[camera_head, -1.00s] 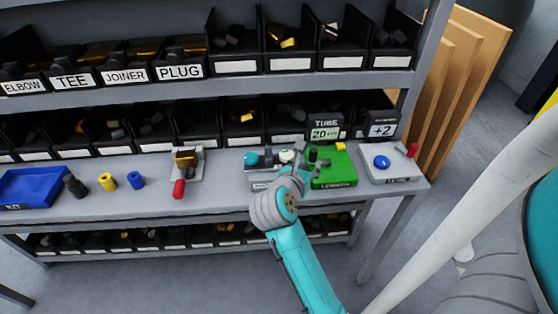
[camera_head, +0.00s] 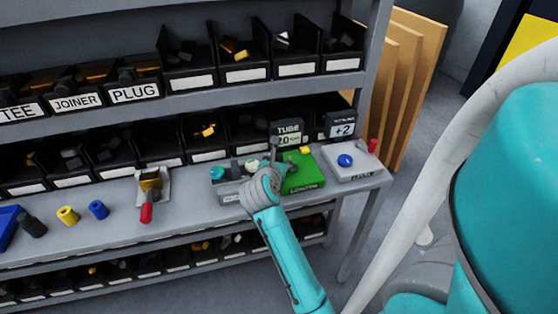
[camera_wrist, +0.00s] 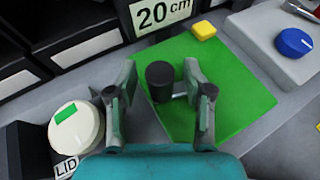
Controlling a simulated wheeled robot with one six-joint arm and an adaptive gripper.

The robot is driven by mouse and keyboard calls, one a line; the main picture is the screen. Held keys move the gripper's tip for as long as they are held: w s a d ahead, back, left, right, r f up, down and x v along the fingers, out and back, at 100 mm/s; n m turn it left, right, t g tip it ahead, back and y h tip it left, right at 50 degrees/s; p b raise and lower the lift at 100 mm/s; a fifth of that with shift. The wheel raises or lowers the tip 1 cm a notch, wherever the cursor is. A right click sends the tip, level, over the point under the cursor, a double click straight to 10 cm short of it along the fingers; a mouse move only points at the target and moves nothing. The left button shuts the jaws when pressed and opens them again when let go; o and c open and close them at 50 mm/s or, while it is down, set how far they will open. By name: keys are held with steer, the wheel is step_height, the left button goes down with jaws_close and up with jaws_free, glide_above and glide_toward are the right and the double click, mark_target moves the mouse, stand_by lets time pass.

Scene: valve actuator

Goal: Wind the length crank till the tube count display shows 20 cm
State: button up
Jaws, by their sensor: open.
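The tube count display (camera_wrist: 161,14) reads "20 cm" in the wrist view; in the head view the TUBE display (camera_head: 288,134) shows 20. The length crank's black knob (camera_wrist: 160,80) stands above the green LENGTH plate (camera_wrist: 222,70), which also shows in the head view (camera_head: 305,174). My gripper (camera_wrist: 158,92) is open, with one finger on each side of the knob. A gap shows between the knob and the left finger; the right finger is close, and I cannot tell whether it touches. In the head view my arm's wrist hides the fingertips.
A white round LID knob (camera_wrist: 76,127) with a green mark is left of my gripper. A yellow block (camera_wrist: 203,31) sits on the green plate's far edge. A blue button (camera_wrist: 293,43) is on a grey box at right. Bins (camera_head: 205,134) line the shelf behind.

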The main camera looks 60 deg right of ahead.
steer(key=shift+d, duration=0.15)
steer(key=shift+c, duration=0.2)
jaws_close()
steer(key=shift+w+d+f+m+g, duration=0.1)
steer(key=shift+d+m+g, duration=0.15)
steer(key=shift+m+g, duration=0.6)
steer(key=shift+o, duration=0.2)
jaws_free()
steer(key=v, duration=1.2)
